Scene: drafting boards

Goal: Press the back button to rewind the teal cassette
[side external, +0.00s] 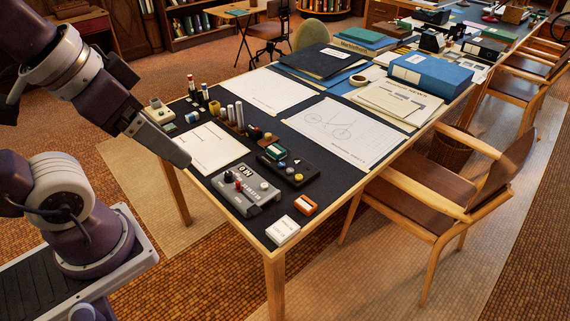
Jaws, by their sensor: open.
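A small teal block (275,152), possibly the teal cassette, sits at the back left of a dark panel (300,180) near the front of the drafting table. The panel carries a few small coloured knobs or buttons, yellow and blue among them; their markings are too small to read, so I cannot tell which is the back button. A grey lettered box (246,196) with red and dark knobs stands in front and to the left of the panel. My gripper (184,160) is open and seems empty, above the table's left edge, to the left of the panel and apart from it.
White sheets (208,148), a bicycle drawing (345,130) and a row of small bottles and cylinders lie behind. A blue box (430,75) stands farther back. A wooden chair (450,200) is at right.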

